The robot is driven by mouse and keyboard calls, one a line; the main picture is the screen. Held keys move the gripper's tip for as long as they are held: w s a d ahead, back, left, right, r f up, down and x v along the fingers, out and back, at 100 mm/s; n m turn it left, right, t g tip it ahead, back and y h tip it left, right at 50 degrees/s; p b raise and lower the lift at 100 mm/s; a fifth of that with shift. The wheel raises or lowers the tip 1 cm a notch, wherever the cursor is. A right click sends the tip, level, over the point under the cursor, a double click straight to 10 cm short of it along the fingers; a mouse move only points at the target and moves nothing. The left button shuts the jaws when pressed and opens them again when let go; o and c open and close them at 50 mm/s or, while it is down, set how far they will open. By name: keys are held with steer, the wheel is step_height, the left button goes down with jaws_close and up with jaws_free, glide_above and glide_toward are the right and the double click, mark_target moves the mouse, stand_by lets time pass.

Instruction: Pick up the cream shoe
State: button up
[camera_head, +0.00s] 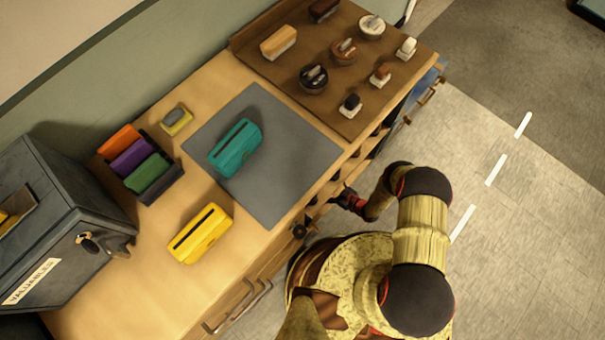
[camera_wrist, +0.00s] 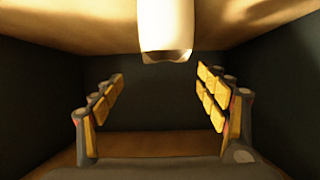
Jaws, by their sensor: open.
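In the wrist view my gripper (camera_wrist: 162,90) is open, its two yellow-padded fingers spread left and right inside a dark-walled compartment (camera_wrist: 285,100). A cream, rounded thing (camera_wrist: 166,28), likely the cream shoe, shows at the top centre against a light wooden surface. It lies between the finger lines but above them in the picture, and I see no finger touching it. Its upper part is cut off by the frame edge. In the head view my arm reaches to the open cubbies in the bench front; the fingertips and the shoe are hidden there.
Compartment walls stand close on both sides of the fingers. On the bench top are a grey mat (camera_head: 290,160), a teal box (camera_head: 236,148), a yellow box (camera_head: 201,233), a brown board (camera_head: 377,62) with tins and brushes, and a dark valuables box (camera_head: 62,225). Floor lies clear at right.

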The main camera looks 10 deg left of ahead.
steer(key=shift+s+a+f+b, duration=0.3)
steer(key=shift+a+f+b, duration=0.15)
steer(key=shift+f, duration=0.25)
steer(key=shift+a+f, duration=0.15)
steer(key=shift+f, duration=0.1)
steer(key=shift+b+x, duration=1.75)
steer(key=shift+x, duration=2.1)
steer(key=shift+w+r, duration=0.1)
steer(key=shift+r, duration=0.05)
steer(key=shift+c, duration=0.7)
steer(key=c, duration=1.4)
